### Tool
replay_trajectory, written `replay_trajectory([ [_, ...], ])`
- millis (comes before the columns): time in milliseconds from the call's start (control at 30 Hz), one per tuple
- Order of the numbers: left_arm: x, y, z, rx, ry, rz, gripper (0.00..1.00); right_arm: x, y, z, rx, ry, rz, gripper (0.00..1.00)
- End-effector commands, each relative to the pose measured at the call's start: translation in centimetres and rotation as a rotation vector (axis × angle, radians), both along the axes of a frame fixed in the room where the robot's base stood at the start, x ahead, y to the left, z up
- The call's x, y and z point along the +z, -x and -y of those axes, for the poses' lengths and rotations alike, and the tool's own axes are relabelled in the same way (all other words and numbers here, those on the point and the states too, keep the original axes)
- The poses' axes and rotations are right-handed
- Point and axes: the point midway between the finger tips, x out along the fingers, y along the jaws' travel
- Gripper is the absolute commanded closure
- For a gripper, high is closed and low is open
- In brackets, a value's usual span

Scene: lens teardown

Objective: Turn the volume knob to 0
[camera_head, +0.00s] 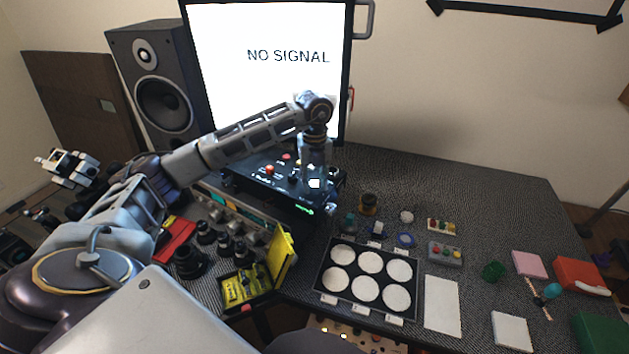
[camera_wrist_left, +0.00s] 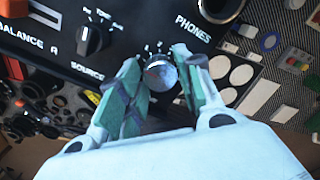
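The black amplifier (camera_head: 262,181) stands below the screen in the head view, with knobs and red and green lights on its front. My left gripper (camera_head: 314,182) reaches down over its right part. In the left wrist view, a round silver knob (camera_wrist_left: 160,73), ringed by small marks, lies between the green fingers of my left gripper (camera_wrist_left: 160,68). The fingers straddle it closely; I cannot tell whether they press on it. No volume label shows, and its pointer is unclear. The black SOURCE knob (camera_wrist_left: 92,40) is to its left.
A NO SIGNAL screen (camera_head: 270,90) and a speaker (camera_head: 155,80) stand behind. In front are a black tray of white discs (camera_head: 322,287), a yellow-lined box (camera_head: 290,250) and black lens parts (camera_head: 190,262).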

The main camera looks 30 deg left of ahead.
Motion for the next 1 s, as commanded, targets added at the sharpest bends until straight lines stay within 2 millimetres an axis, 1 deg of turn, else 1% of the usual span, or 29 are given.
replay_trajectory([
  [33,0.0,0.0,0.0,0.0,0.0,0.0,0.55,0.0,0.1,0.2,0.001,0.001,-0.001,0.6],
  [100,0.0,0.0,0.0,0.0,0.0,0.0,0.46,0.0,0.0,0.3,0.001,0.003,0.0,0.6],
  [133,0.0,0.0,0.0,-0.001,0.0,0.0,0.45,0.0,0.0,0.3,0.001,0.003,0.0,0.6],
  [333,-0.1,0.0,0.0,-0.001,0.0,-0.001,0.45,0.0,-0.8,0.3,0.001,0.003,0.008,0.6],
  [433,0.0,0.0,0.0,-0.002,0.001,-0.002,0.45,0.0,-1.5,-0.7,-0.002,-0.008,0.016,0.6],
  [567,0.3,0.0,0.0,-0.002,0.001,-0.001,0.45,0.0,-1.3,-0.6,-0.002,-0.006,0.014,0.6],
  [767,1.8,0.0,0.0,-0.002,0.001,0.001,0.45,0.0,-1.1,-0.5,-0.001,-0.005,0.012,0.6],
  [1000,5.1,0.0,0.0,-0.003,0.001,0.001,0.45,0.0,-1.1,-0.4,-0.001,-0.004,0.012,0.6],
])
